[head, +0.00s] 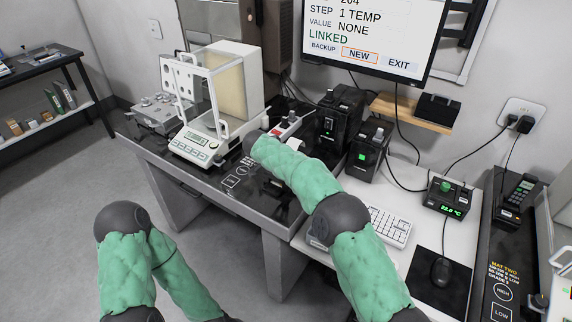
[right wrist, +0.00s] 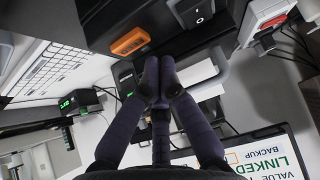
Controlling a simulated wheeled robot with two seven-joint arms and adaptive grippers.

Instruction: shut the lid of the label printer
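A black boxy machine (head: 340,115) stands at the back of the table below the screen and looks like the label printer. I cannot make out its lid clearly in the head view. In the right wrist view a black housing with an orange part (right wrist: 130,41) and a rocker switch (right wrist: 197,17) lies just beyond my right gripper (right wrist: 158,68). Its dark fingers are together at the tips, with nothing visible between them. Whether they touch the housing I cannot tell. In the head view my right arm hides that hand. My left gripper is out of view.
A balance with a glass draft shield (head: 198,145) stands left of my right arm. A smaller black device with a green light (head: 369,153), a keyboard (head: 389,226) and a mouse (head: 440,271) are to the right. Cables run along the wall. The floor at left is clear.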

